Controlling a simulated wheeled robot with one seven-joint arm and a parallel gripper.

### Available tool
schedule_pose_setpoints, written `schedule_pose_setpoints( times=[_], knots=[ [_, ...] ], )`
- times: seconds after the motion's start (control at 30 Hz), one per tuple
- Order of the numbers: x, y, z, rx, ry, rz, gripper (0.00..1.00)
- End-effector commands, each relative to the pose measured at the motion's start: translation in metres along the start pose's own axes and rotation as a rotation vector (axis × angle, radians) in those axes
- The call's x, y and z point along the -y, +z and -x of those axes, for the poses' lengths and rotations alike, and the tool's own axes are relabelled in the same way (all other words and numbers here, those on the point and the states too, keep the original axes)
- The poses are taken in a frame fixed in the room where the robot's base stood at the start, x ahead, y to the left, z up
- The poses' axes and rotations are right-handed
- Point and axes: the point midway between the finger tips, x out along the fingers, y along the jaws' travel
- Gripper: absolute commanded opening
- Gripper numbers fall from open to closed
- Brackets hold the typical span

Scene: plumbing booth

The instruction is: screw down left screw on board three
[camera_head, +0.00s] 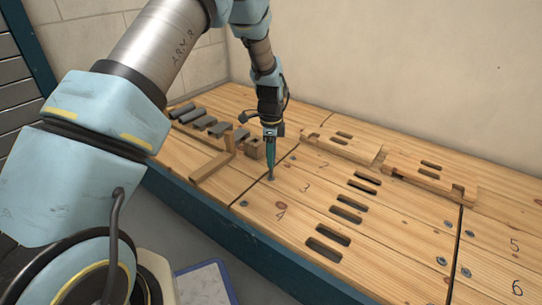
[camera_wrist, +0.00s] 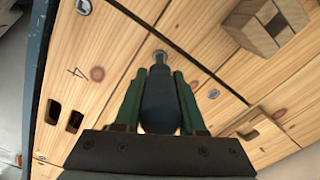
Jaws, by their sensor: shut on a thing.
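My gripper (camera_head: 270,150) points down over the left end of board three (camera_head: 330,197), the one marked "3". In the wrist view its green fingers (camera_wrist: 160,105) are shut on a dark screwdriver-like tool (camera_wrist: 160,88). The left screw (camera_head: 270,178) of board three is a grey round head at the tool's lower end. It also shows in the wrist view (camera_wrist: 160,55), just beyond the tool's tip. The tip looks at or very near the screw head; I cannot tell whether they touch. The screw's shank is hidden.
Board four's left screw (camera_head: 243,203) and board two's left screw (camera_head: 293,156) lie on either side. Wooden blocks (camera_head: 213,165) and dark grey pieces (camera_head: 205,122) stand left of my gripper. Slots (camera_head: 349,213) cut the boards to the right.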

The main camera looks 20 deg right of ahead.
Motion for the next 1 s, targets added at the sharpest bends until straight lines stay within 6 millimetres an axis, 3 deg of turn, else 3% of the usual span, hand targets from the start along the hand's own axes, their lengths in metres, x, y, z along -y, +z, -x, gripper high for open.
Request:
schedule_pose_setpoints(
  times=[1.0],
  knots=[
    [0.0001, -0.0002, 0.0037, -0.002, -0.001, -0.749, 0.0]
  ],
)
